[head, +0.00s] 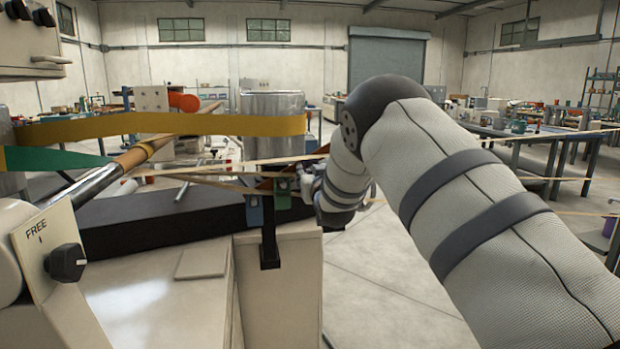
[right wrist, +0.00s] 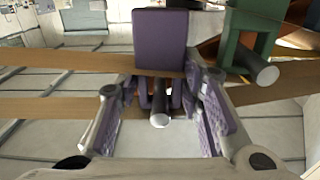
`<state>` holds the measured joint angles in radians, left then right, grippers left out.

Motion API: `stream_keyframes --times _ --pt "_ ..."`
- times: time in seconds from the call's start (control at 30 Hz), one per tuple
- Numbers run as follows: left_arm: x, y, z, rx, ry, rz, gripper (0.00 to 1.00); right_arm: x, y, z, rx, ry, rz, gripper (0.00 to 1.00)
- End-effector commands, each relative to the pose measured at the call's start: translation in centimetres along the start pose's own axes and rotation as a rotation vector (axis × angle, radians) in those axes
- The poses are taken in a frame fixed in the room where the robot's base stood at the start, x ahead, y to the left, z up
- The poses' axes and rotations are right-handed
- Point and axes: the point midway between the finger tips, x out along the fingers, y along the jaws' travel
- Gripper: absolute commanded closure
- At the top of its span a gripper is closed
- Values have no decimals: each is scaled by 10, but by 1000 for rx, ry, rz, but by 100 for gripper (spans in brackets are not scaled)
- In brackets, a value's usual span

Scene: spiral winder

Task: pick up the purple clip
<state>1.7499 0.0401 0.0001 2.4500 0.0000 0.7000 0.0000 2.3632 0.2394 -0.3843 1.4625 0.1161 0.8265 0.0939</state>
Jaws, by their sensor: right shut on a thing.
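The purple clip (right wrist: 160,40) shows in the right wrist view as a flat purple block with a short dark rod with a pale end below it. My right gripper (right wrist: 160,92) has a finger on each side of the clip's lower part and is shut on it. In the head view my right gripper (head: 303,186) is small, beside the green clip, and the purple clip cannot be made out there. My left gripper is not in view.
A green clip (right wrist: 246,50) is close at the right in the right wrist view; it also shows in the head view (head: 282,193). A blue clip (head: 254,210) is left of it. Tan strips (right wrist: 60,105) run behind the gripper. A control panel (head: 50,255) stands at left.

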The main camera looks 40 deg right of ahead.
Motion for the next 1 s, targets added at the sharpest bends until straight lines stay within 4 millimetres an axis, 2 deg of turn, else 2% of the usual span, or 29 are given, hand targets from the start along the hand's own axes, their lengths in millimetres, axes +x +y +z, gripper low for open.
stream_keyframes --times 0.27,0.4,0.57,0.8,0.9,1.0 --pt "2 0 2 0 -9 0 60 0 0 -5 -1 -2 0 93" --pt "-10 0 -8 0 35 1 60 -27 0 -12 4 3 0 93" --pt "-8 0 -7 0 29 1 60 -64 0 -6 0 -3 -1 93" --pt "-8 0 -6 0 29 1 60 -142 0 -6 0 -2 -1 93" --pt "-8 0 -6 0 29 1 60 -163 0 -6 0 -1 0 93" --pt "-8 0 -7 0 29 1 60 -175 0 -7 0 0 0 93"
